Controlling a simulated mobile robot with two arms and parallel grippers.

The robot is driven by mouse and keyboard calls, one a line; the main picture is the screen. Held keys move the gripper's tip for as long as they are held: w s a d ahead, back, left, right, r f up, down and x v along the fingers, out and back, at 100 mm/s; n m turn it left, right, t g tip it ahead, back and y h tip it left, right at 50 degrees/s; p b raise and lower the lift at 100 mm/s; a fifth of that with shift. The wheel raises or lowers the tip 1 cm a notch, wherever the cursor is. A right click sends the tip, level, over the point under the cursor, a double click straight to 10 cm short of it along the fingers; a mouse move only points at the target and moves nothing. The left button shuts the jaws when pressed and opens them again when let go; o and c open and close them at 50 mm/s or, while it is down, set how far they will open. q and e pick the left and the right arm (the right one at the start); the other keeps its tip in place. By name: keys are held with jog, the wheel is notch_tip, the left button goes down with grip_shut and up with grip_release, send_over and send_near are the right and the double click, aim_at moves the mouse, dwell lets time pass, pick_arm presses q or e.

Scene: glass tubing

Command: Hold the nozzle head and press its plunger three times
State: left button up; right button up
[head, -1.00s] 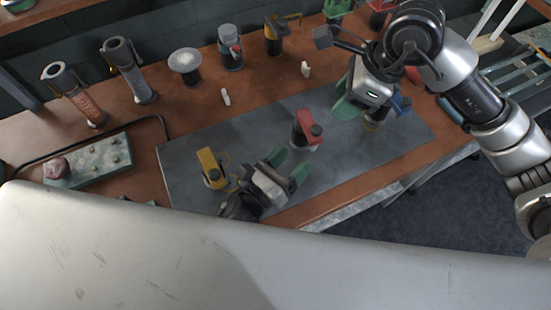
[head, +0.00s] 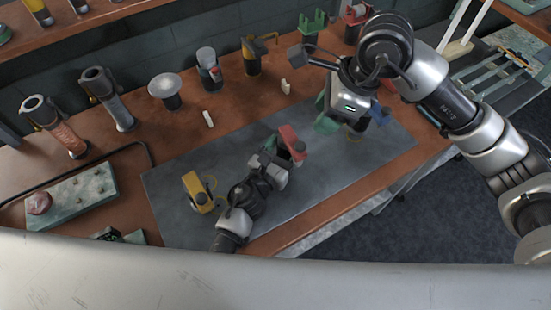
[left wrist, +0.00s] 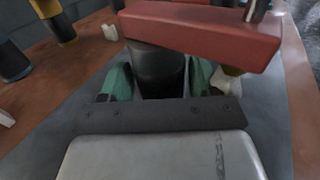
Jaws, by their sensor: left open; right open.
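The nozzle head stands on the grey mat in the head view, with a red top (head: 292,142) on a black body. In the left wrist view its red bar (left wrist: 205,30) crosses the top, above the black body (left wrist: 158,72). My left gripper (head: 284,152) is open at the nozzle head. In the left wrist view its green fingers lie on either side of the black body; I cannot tell whether they touch it. My right gripper (head: 345,118) is open over the mat's right part, apart from the red nozzle head.
A yellow-topped item (head: 198,191) stands at the left of the grey mat (head: 168,225). Several tubes and holders line the bench's back, with a white disc-topped one (head: 164,88). Two small white pieces lie before them. A green block with pegs (head: 72,200) is at left.

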pick_arm(q)
jog(key=shift+w+d, duration=0.2)
jog(key=shift+w, duration=0.15)
jog(key=shift+c, duration=0.3)
